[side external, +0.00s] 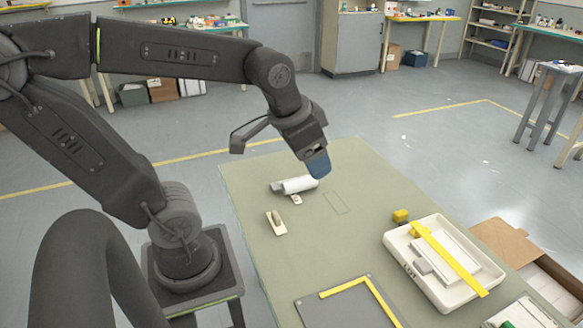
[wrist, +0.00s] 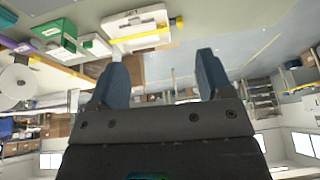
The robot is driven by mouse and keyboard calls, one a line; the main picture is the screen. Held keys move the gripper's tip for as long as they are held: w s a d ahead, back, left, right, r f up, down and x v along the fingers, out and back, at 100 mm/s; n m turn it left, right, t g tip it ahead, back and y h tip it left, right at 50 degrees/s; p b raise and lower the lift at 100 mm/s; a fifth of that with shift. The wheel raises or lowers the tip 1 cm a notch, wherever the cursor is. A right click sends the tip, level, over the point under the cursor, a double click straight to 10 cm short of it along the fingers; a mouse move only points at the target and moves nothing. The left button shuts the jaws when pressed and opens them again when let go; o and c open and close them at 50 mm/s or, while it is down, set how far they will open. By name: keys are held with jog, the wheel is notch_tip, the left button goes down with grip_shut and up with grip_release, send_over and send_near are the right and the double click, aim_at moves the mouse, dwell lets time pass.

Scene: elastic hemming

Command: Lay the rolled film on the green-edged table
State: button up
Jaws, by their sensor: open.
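A white roll (side external: 300,185), which looks like the rolled film, lies on its side on the pale green table (side external: 250,180), with a grey piece at its left end. My gripper (side external: 319,166) points down with its blue fingers close to the roll's right end; I cannot tell whether they touch it. In the wrist view my gripper (wrist: 160,76) has its two blue fingers wide apart, with no roll visible between them. I cannot make out a green edge on this table.
A white tray (side external: 400,243) with a yellow strip across it stands at the right, beside a yellow block (side external: 400,216). A dark board (side external: 318,312) with a yellow angle lies in front. A small pale block (side external: 276,222) sits left of centre.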

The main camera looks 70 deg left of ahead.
jog(key=shift+t+h, duration=0.3)
jog(key=shift+t, duration=0.1)
jog(key=s+d, duration=0.2)
jog(key=s, duration=0.1)
jog(key=s+d, duration=0.1)
jog(key=shift+s, duration=0.3)
